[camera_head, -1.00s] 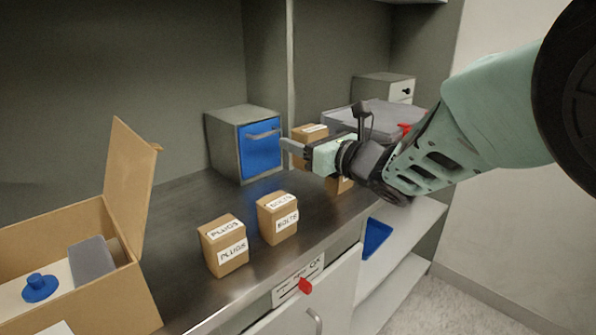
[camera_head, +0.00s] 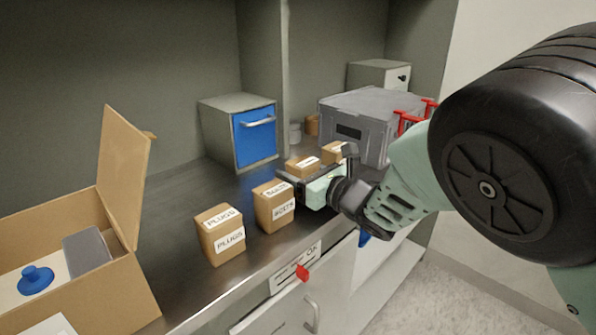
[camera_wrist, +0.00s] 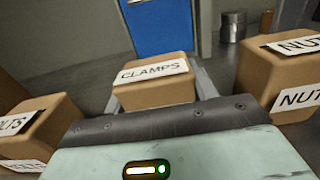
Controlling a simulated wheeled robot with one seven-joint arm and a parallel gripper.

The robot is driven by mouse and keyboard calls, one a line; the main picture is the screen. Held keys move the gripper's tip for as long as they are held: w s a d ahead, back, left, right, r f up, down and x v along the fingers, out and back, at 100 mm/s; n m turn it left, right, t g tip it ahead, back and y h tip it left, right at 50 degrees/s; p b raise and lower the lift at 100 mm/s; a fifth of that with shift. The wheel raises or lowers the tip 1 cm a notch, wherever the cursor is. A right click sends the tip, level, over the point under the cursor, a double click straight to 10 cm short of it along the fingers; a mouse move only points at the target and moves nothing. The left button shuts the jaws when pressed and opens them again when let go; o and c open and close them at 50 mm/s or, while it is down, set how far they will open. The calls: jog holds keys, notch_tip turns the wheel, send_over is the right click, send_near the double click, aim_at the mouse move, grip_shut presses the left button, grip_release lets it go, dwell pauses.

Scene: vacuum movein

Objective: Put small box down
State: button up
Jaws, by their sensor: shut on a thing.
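The small box is brown with a white CLAMPS label (camera_wrist: 152,95). My gripper (camera_wrist: 158,80) is shut on it, with a finger along each side in the wrist view. In the head view the box (camera_head: 301,164) shows partly behind my gripper (camera_head: 296,183), low over the metal counter (camera_head: 185,195). It looks upright, between the BOLTS box (camera_head: 273,207) and the NUTS box (camera_head: 333,150). Its underside is hidden, so I cannot tell whether it touches the counter.
A PLUGS box (camera_head: 221,235) stands left of the BOLTS box. A blue-fronted cabinet (camera_head: 240,130) stands behind, and a grey case (camera_head: 365,120) stands back right. An open carton (camera_head: 90,300) is at left. The counter's front edge is close by.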

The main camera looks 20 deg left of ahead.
jog(key=o, duration=1.1)
jog(key=v, duration=1.2)
jog(key=shift+b, duration=0.45)
